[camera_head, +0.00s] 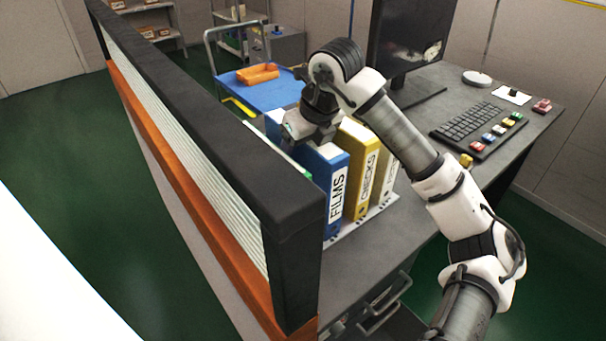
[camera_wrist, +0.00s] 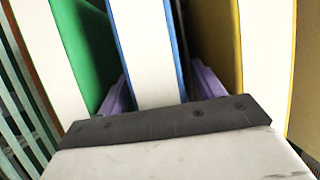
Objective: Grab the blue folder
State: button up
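The blue folder (camera_head: 335,187), labelled FILMS, stands upright in a row of folders on the dark desk. My gripper (camera_head: 312,132) is over its top, pointing down. In the wrist view, the white page edge of the blue folder (camera_wrist: 145,50) runs between the two purple fingers of my gripper (camera_wrist: 160,90). One finger is on each side of the folder, and a narrow dark gap shows beside the right finger. The fingers look open around the folder. The fingertips are partly hidden by the gripper's body, so any contact is unclear.
A yellow folder (camera_head: 360,172) labelled CHECKS stands close on the right, with a paler one (camera_head: 388,180) beyond. A green folder (camera_wrist: 85,45) is close on the left. A black-topped partition (camera_head: 215,130) borders the row. A monitor (camera_head: 408,40) and keyboard (camera_head: 467,121) stand farther back.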

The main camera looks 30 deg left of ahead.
grip_shut()
jog(key=shift+r, duration=0.15)
dwell(0.4)
